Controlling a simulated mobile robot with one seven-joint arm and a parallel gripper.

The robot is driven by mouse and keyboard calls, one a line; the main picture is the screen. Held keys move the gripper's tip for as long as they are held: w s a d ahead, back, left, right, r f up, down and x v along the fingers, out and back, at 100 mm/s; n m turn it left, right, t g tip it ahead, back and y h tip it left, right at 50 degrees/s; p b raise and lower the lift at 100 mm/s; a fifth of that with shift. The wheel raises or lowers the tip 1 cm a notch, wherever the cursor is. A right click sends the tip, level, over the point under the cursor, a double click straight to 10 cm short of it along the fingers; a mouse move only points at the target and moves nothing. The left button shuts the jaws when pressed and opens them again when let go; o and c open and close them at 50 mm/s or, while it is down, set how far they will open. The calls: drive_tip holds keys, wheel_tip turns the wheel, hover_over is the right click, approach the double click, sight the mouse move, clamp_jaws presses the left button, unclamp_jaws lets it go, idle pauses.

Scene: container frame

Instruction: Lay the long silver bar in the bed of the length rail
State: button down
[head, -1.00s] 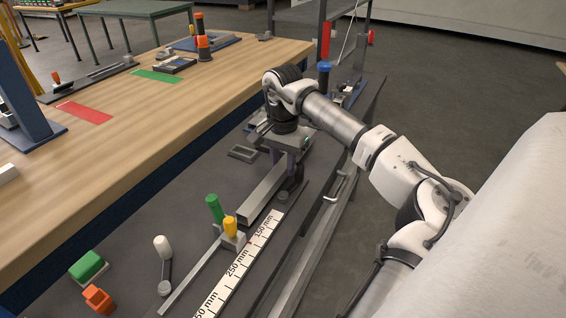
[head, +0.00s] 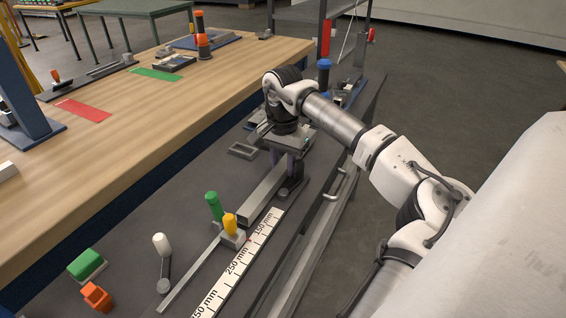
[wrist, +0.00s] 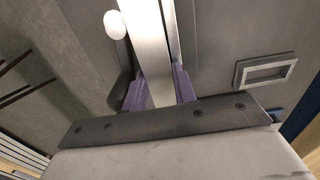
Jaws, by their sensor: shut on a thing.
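The long silver bar (head: 262,196) lies lengthwise along the dark bench top, with its near end close to the yellow-knobbed stop (head: 231,228) of the length rail (head: 188,276). The rail's white millimetre scale (head: 240,262) runs to the right of the bar. My gripper (head: 290,163) points down over the bar's far part. In the wrist view, its purple fingers (wrist: 160,92) stand on both sides of the bar (wrist: 149,45) and are shut on it. I cannot tell whether the bar touches the bed, which is largely hidden beneath it.
A green-knobbed part (head: 213,206) stands left of the bar's near end. A white-knobbed lever (head: 163,262), a green block (head: 87,264) and an orange block (head: 97,296) are at the lower left. A grey rectangular frame (head: 242,150) lies left of my gripper.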

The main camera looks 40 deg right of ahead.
drive_tip(key=shift+f, duration=0.15)
drive_tip(key=c, duration=1.1)
unclamp_jaws()
drive_tip(key=shift+o, duration=0.4)
drive_tip(key=o, duration=0.5)
drive_tip(key=shift+r+p, duration=2.15)
drive_tip(key=shift+r, duration=1.4)
